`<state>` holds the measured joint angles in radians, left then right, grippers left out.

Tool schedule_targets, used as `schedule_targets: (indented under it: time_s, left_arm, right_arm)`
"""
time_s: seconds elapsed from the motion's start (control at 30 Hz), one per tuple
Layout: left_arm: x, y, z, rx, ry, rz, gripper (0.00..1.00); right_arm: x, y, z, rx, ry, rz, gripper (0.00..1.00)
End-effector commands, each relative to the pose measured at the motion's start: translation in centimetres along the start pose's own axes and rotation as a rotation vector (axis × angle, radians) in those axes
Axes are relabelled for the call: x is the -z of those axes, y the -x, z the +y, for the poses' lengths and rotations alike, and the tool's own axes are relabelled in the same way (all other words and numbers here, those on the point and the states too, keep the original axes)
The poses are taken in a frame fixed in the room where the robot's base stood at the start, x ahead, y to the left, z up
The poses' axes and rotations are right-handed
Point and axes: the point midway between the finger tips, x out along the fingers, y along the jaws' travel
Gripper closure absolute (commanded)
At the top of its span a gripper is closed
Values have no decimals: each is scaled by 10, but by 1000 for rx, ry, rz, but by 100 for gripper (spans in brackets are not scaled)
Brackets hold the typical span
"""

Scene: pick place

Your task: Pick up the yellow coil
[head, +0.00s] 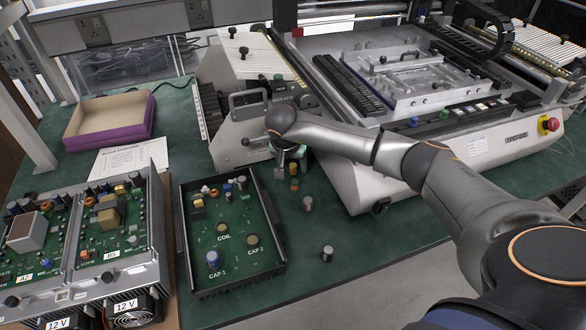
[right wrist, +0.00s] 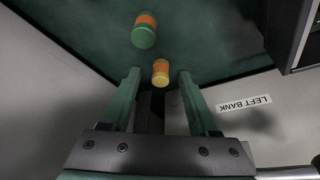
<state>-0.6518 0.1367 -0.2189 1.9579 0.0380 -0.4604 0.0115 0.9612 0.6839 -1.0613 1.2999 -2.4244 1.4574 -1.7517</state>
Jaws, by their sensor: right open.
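The yellow coil (right wrist: 161,73) is a small yellow cylinder with an orange band. In the right wrist view it shows between the fingertips of my right gripper (right wrist: 159,76), which is open with a gap on both sides. In the head view my right gripper (head: 287,156) points down at the back of the green table, beside the machine. The yellow coil (head: 293,169) shows just below it, partly hidden. A green coil with an orange band (right wrist: 144,30) stands close by; it also shows in the head view (head: 294,185). My left gripper is not in view.
A tray with a green board (head: 282,264) marked COIL, CAP 1 and CAP 2 lies left of the coils. Grey cylinders (head: 308,204) (head: 327,253) stand on the table. The large machine (head: 345,180) rises to the right. A purple box (head: 132,143) is at back left.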

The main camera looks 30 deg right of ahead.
Motion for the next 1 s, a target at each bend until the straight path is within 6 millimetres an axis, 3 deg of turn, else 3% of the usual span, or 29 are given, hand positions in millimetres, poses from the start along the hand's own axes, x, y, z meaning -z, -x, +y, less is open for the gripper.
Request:
schedule_targets:
  time_s: [0.2, 0.7, 1.0]
  left_arm:
    - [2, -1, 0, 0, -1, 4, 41]
    - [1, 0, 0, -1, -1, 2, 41]
    - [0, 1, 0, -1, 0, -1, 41]
  right_arm:
    - [0, 0, 0, 1, 0, 0, 42]
    - [0, 0, 0, 1, 0, 0, 98]
    - [0, 0, 0, 1, -1, 1, 100]
